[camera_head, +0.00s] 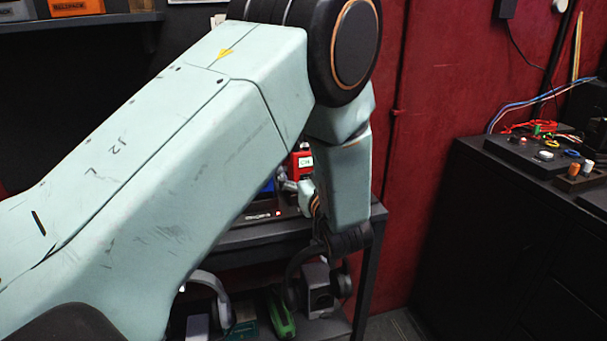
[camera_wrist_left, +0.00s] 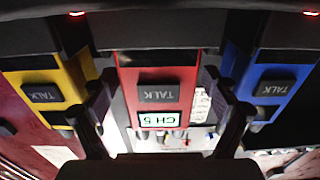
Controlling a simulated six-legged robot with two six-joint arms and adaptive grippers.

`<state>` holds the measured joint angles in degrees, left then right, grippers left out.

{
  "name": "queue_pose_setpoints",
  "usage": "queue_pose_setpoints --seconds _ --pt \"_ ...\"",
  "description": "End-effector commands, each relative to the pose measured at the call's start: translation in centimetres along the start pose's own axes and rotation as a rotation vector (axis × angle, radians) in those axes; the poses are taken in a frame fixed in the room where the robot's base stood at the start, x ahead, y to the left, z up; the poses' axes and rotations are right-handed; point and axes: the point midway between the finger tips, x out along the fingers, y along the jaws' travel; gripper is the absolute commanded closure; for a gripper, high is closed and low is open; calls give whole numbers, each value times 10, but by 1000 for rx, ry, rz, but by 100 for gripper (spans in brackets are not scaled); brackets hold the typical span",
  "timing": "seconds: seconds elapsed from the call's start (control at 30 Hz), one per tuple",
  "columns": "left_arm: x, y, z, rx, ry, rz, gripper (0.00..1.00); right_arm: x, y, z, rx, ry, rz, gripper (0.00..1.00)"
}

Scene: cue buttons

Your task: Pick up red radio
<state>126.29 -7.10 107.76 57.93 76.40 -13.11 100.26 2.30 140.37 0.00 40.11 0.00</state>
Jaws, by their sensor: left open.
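The red radio (camera_wrist_left: 158,75) is in the middle of the left wrist view, upside down in the picture, with a black TALK button and a lit "CH 5" display. My left gripper (camera_wrist_left: 160,100) is open, with one dark finger on each side of the red radio. I cannot tell whether the fingers touch it. In the head view, a small part of the red radio (camera_head: 302,160) shows past my left arm, which hides most of the gripper and shelf there. My right gripper is not in view.
A yellow radio (camera_wrist_left: 45,90) and a blue radio (camera_wrist_left: 275,85) stand close on either side, near the fingers. In the head view, the radios sit on a dark shelf unit (camera_head: 290,232) with headphones below. A black cabinet (camera_head: 490,220) with wires stands right.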

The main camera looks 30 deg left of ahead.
Motion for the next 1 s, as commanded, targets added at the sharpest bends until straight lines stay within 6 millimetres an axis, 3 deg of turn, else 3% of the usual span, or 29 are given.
queue_pose_setpoints --seconds 0.17,0.9,1.0 --pt "-2 0 -1 0 2 1 15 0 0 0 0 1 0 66" --pt "1 0 0 1 -1 1 78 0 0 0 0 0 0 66" --pt "1 1 -1 -1 2 1 78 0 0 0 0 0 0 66"
